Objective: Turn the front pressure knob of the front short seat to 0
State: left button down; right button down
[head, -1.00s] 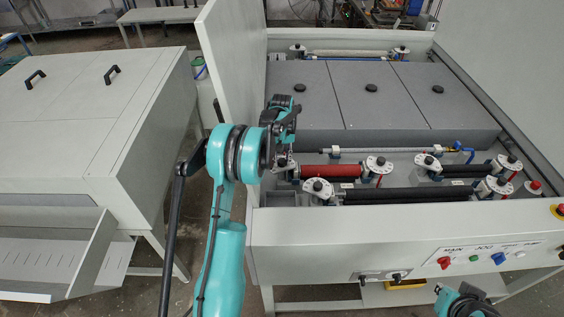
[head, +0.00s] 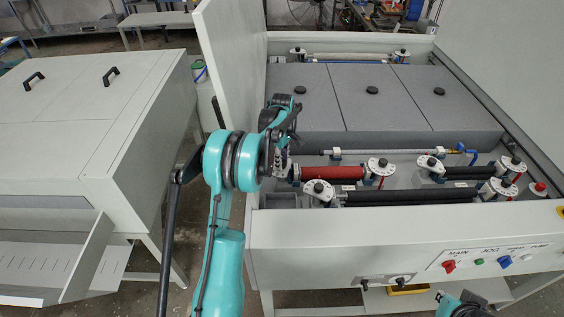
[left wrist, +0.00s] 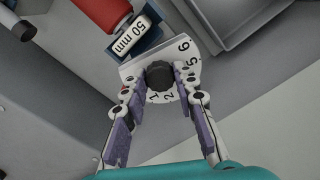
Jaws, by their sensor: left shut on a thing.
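The black knob (left wrist: 159,75) sits on a white dial (left wrist: 190,78) with printed numbers, of which 1, 2, 5 and 6 show in the left wrist view. The dial is at the end of a red roller (left wrist: 103,12), beside a "50 mm" label. My left gripper (left wrist: 159,88) is shut on the knob, one finger on each side. In the head view my left gripper (head: 281,165) reaches down at the left end of the red roller (head: 332,172) and hides that knob. I cannot tell the dial's exact setting. Only a piece of my right arm shows at the bottom edge.
A long black roller (head: 405,196) with its own end knob (head: 319,188) lies just in front. Another white dial (head: 381,167) stands at the red roller's right end. The raised side panel (head: 230,70) is close to my left arm. Grey covers (head: 375,100) lie behind.

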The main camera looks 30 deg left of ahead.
pick_arm(q)
jog(key=shift+n, duration=1.5)
jog(key=c, duration=1.2)
grip_release()
jog(key=shift+r, duration=0.1)
notch_tip(320, 180, up, 12)
jog(key=shift+f, duration=0.1)
